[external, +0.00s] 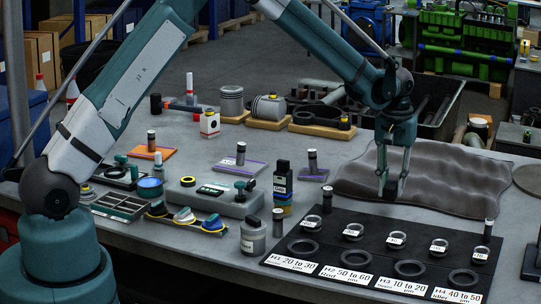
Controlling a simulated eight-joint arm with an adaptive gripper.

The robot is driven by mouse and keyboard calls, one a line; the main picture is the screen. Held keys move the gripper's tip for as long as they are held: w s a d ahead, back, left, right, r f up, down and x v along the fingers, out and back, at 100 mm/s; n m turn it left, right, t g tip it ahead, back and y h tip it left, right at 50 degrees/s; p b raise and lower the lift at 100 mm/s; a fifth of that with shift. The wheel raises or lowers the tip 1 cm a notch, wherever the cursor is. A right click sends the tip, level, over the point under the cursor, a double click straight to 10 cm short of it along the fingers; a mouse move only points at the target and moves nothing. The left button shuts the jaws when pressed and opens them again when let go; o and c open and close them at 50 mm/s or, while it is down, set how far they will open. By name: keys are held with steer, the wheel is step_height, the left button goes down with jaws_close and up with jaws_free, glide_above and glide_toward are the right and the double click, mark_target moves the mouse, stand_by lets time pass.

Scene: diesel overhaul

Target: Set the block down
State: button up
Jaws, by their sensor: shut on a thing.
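My gripper (391,188) is in the right half of the external view and points straight down. It is shut on a small dark block (389,189), which is mostly hidden between the fingers. The gripper is over the near left part of a rumpled grey cloth (440,178), just behind the black labelled board (325,257). I cannot tell whether the block touches the cloth or hangs a little above it.
The board carries several rings and white labels, with small dark cylinders at its edges. A dark bottle (282,187), a grey jar (253,237) and a grey case (215,197) stand to the left. Pistons (268,107) on wooden bases stand behind. The far cloth is clear.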

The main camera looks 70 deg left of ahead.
mark_target(391, 199)
steer(key=shift+f, duration=0.3)
steer(key=shift+f, duration=1.85)
steer(key=shift+f+b, duration=0.35)
steer(key=shift+f, duration=0.1)
steer(key=o, duration=0.9)
steer(key=shift+r, duration=0.15)
